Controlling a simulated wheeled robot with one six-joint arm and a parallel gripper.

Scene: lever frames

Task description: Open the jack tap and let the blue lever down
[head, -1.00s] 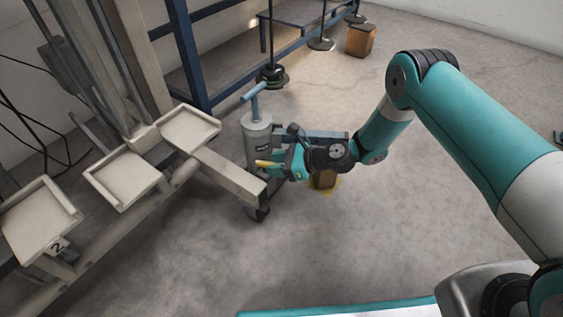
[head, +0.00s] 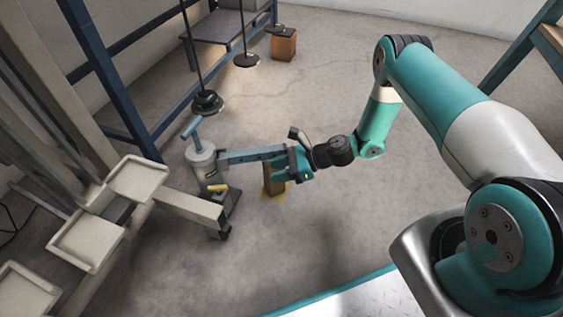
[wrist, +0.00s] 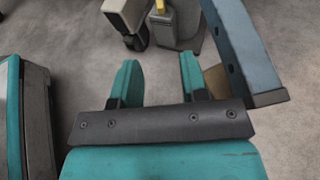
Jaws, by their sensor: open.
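The grey jack (head: 202,160) stands on the floor with a blue T-handle (head: 191,128) on top. Its yellow tap (head: 217,188) sits low on the near side; it also shows at the top of the wrist view (wrist: 160,5). The blue lever (head: 248,156) sticks out rightward from the jack, raised above the floor. My gripper (head: 288,168) is by the lever's outer end. In the wrist view my gripper (wrist: 158,78) is open, with only floor between its fingers. The lever (wrist: 238,45) passes right of the right finger, outside the jaws.
A wooden block (head: 274,186) stands on a yellow floor patch below the lever. A beige frame with trays (head: 138,180) is at the left, its beam (head: 190,208) ending near the jack. Floor right of the block is clear.

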